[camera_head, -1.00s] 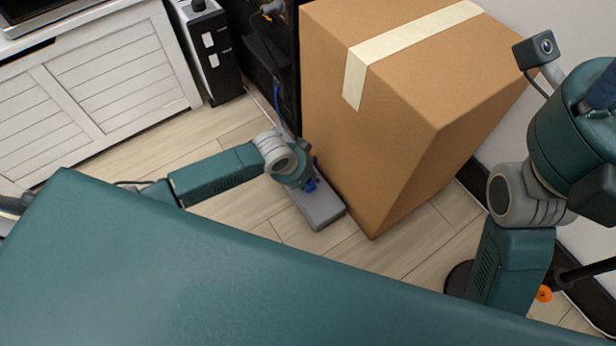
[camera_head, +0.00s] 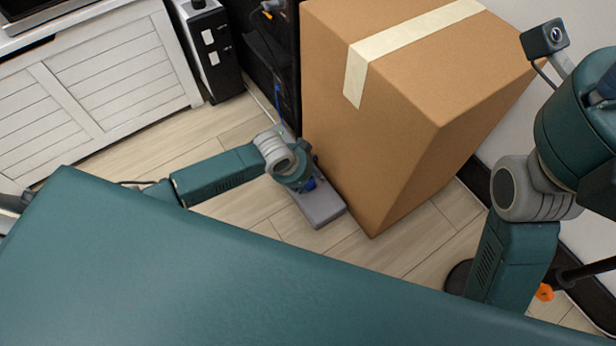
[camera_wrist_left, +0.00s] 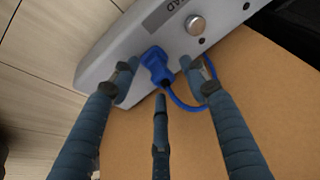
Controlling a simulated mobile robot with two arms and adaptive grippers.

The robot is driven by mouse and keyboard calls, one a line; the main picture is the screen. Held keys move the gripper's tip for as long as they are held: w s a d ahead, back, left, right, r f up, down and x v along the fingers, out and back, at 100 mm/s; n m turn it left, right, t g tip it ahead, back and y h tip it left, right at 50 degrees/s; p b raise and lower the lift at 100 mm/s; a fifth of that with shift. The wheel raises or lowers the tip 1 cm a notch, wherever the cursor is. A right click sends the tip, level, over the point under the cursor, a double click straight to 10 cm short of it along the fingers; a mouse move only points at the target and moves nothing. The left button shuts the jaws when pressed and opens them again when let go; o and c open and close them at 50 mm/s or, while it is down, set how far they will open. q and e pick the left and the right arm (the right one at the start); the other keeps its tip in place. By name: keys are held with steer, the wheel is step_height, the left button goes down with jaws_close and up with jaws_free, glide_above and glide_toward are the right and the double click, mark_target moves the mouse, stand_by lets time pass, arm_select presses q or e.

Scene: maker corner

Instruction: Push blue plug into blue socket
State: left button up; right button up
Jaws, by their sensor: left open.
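The blue plug (camera_wrist_left: 156,66) with its blue cable sits against the face of the grey unit (camera_wrist_left: 115,62) in the left wrist view. The socket is hidden behind the plug, and I cannot tell how deep the plug sits. My left gripper (camera_wrist_left: 158,78) is open, its three fingers spread around the plug, two beside it and one below. In the head view the left gripper (camera_head: 305,184) is low over the grey unit (camera_head: 320,209), hiding most of it, with a bit of blue showing. My right arm is at the right edge; its fingers do not show clearly.
A large cardboard box (camera_head: 385,130) stands right beside the grey unit. A black rack (camera_head: 272,60) is behind it. A black speaker-like box (camera_head: 212,60) and white cabinet (camera_head: 100,85) stand left. Bare wooden floor (camera_head: 225,205) is left of the unit.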

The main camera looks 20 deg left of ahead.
arm_select(q)
steer(key=v, duration=1.2)
stand_by(0.3)
